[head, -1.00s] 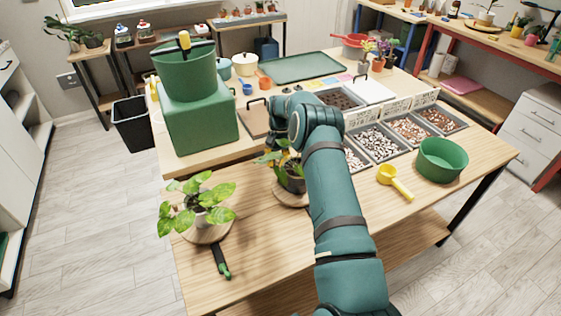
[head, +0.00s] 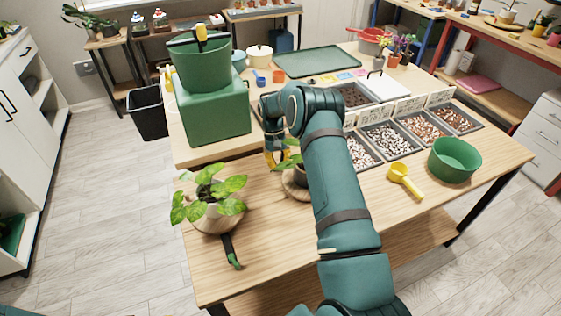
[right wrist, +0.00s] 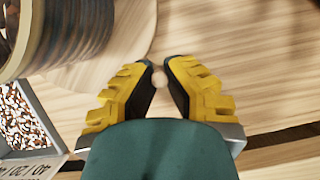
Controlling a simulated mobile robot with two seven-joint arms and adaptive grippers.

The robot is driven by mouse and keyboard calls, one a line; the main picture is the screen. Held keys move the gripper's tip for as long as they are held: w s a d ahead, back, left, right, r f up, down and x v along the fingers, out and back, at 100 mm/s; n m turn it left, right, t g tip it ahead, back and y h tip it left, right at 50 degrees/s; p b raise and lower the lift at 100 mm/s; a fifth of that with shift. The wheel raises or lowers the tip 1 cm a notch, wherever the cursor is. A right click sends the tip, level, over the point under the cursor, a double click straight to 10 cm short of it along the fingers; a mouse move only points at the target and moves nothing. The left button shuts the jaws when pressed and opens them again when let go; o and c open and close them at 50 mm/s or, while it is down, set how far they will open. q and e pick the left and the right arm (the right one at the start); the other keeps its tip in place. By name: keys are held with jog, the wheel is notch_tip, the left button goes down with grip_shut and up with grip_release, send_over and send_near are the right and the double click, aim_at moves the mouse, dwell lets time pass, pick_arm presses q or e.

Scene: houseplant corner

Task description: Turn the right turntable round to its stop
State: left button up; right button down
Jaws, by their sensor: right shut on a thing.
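The right turntable (head: 290,186) is a round wooden disc bearing a plant in a dark pot (head: 300,177). My right arm hides much of it in the head view. In the right wrist view the disc (right wrist: 115,62) and the ribbed pot (right wrist: 60,35) show at upper left. My right gripper (head: 274,158) points down at the disc's far left side. In the right wrist view its yellow fingers (right wrist: 158,80) are shut on a small round tan knob (right wrist: 158,79) near the disc's rim.
The left turntable (head: 205,228) bears a leafy plant (head: 215,193); a dark green-tipped lever (head: 231,252) lies in front. A green block (head: 215,113) stands behind. Gravel trays (head: 390,140), a yellow scoop (head: 402,178) and a green bowl (head: 454,160) are to the right.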

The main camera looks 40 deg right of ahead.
jog(key=shift+s+a+f+n+h, duration=0.1)
jog(key=shift+s+a+n+h, duration=0.3)
jog(key=shift+n, duration=0.2)
jog(key=shift+s, duration=0.1)
jog(key=c, duration=1)
grip_release()
jog(key=shift+d, duration=0.1)
jog(key=shift+o, duration=0.2)
jog(key=v, duration=1.2)
jog(key=shift+p, duration=0.3)
